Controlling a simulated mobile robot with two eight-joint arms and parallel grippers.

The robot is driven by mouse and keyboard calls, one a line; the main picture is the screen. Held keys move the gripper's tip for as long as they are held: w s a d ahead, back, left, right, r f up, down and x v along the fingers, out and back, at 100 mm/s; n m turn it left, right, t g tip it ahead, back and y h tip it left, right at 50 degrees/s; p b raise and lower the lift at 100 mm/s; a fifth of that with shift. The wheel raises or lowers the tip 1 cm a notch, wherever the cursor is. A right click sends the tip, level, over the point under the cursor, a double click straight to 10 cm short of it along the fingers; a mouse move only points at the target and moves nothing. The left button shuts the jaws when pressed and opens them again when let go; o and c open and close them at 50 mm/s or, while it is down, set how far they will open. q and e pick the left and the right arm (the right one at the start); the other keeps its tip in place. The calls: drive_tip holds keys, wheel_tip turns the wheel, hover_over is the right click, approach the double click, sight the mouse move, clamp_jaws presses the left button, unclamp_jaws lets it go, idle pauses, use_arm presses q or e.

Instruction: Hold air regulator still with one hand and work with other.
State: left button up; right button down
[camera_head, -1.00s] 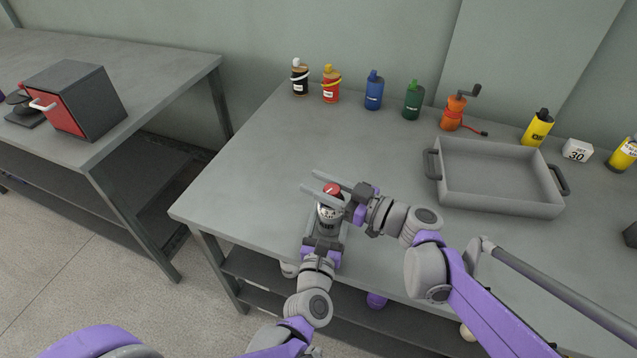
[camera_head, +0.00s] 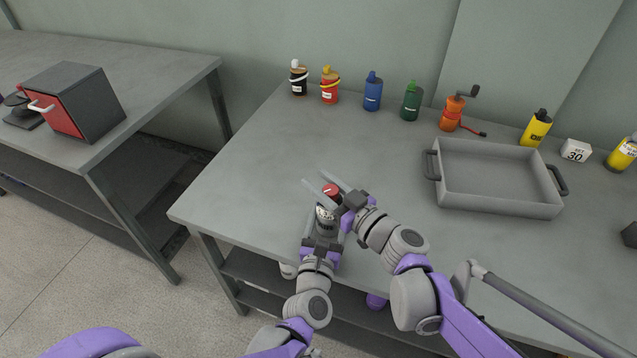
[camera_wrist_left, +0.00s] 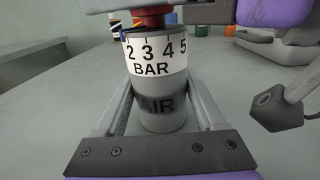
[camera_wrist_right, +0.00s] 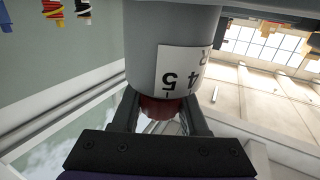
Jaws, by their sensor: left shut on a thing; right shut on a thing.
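The air regulator (camera_head: 325,216) stands upright near the front left of the table. It has a grey body marked AIR and a white band with BAR and numbers, clear in the left wrist view (camera_wrist_left: 157,62). Its red knob (camera_head: 331,191) is on top. My left gripper (camera_wrist_left: 160,115) is shut on the grey body from the front side. My right gripper (camera_wrist_right: 160,110) is shut on the red knob, which shows between its fingers in the right wrist view. In the head view the right fingers (camera_head: 328,187) cover part of the knob.
A grey tray (camera_head: 497,206) with dark handles stands to the right on the table. Several bottles line the back, among them a blue one (camera_head: 373,92) and a green one (camera_head: 411,101), with an orange cranked device (camera_head: 452,113). The table left of the regulator is clear.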

drive_tip(key=shift+w+d+m+t+h, duration=0.1)
drive_tip(key=shift+m+t+h, duration=0.45)
drive_tip(key=shift+h, duration=0.15)
drive_tip(key=shift+w+d+m+t+h, duration=0.1)
drive_tip(key=shift+m+t+h, duration=0.4)
drive_tip(key=shift+h, duration=0.2)
drive_tip(key=shift+c, duration=2)
unclamp_jaws()
drive_tip(key=shift+s+d, duration=0.1)
drive_tip(key=v, duration=1.1)
drive_tip(key=shift+s+d, duration=0.2)
drive_tip(key=shift+s, duration=0.2)
